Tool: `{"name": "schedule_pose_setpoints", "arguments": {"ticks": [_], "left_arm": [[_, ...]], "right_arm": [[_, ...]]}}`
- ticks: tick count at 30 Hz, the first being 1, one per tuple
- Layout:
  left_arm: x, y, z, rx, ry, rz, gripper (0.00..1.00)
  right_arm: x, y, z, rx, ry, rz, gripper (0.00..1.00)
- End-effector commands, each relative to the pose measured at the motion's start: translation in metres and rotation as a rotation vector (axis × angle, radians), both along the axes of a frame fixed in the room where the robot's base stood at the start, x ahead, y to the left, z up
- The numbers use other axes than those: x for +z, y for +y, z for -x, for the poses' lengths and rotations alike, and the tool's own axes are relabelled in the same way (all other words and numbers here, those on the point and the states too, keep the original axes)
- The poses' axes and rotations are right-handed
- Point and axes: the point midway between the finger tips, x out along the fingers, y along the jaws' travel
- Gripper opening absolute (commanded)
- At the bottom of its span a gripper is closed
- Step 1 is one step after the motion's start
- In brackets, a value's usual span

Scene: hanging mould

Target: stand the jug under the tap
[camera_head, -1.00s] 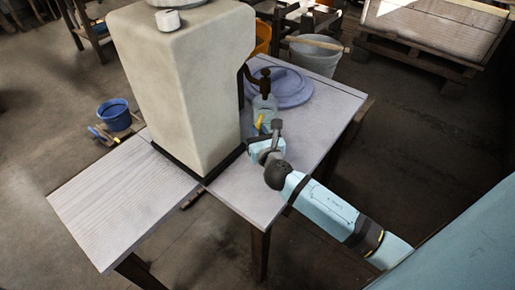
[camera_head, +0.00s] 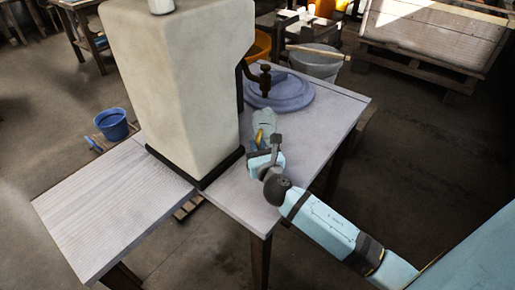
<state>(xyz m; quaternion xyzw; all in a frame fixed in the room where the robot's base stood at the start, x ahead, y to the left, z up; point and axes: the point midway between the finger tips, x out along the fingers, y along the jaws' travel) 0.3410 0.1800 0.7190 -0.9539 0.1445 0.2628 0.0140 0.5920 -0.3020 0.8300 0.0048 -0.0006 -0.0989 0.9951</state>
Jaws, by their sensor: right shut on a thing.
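The tap (camera_head: 265,80) is dark and sticks out from the right side of a tall cream block (camera_head: 175,95) on the table. The jug (camera_head: 264,120) looks pale blue-green and translucent; it is on the right part of the table, nearer to me than the tap and not under its spout. My right gripper (camera_head: 264,138) is shut on the jug from the near side, and my wrist hides its lower near part. I cannot tell whether the jug touches the table. My left gripper is not in view.
A round blue-grey disc (camera_head: 285,92) lies on the table behind the tap. The table top (camera_head: 230,195) is clear near the front and right. A grey bucket (camera_head: 318,62), a wooden crate (camera_head: 435,30) and a blue bucket (camera_head: 112,124) stand beyond the table.

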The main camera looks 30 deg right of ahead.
Motion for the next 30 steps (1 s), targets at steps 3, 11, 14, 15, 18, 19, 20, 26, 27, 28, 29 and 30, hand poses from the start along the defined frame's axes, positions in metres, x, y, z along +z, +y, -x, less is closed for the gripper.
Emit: {"name": "schedule_pose_setpoints", "arguments": {"ticks": [3,11,14,15,18,19,20,26,27,28,29,30], "left_arm": [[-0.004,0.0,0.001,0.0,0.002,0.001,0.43],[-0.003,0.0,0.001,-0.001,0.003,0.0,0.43],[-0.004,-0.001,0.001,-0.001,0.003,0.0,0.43],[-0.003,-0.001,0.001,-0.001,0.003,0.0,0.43],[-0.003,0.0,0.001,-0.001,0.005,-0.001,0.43],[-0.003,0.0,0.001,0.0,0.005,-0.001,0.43],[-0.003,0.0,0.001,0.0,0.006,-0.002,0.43],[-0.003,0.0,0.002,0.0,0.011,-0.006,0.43],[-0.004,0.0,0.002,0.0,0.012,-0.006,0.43],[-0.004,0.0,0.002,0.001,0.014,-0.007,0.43],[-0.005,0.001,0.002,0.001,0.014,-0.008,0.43],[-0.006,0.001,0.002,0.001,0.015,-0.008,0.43]], "right_arm": [[-0.004,0.0,0.0,0.0,0.0,0.001,0.0],[-0.003,0.0,0.0,0.0,0.0,0.0,0.39],[-0.003,0.0,0.0,0.0,0.0,0.0,0.39],[-0.002,0.0,0.0,0.0,0.0,0.0,0.39],[0.0,0.001,0.004,0.001,0.001,0.0,0.39],[0.0,0.002,0.007,0.001,0.001,0.0,0.39],[-0.001,0.002,0.012,0.001,0.002,0.001,0.39],[-0.001,0.011,0.053,0.002,0.004,-0.001,0.39],[0.0,0.012,0.062,0.002,0.003,-0.001,0.39],[-0.001,0.014,0.068,0.002,0.004,-0.001,0.39],[-0.001,0.015,0.074,0.002,0.003,-0.002,0.39],[-0.001,0.016,0.082,0.001,0.003,-0.001,0.39]]}}
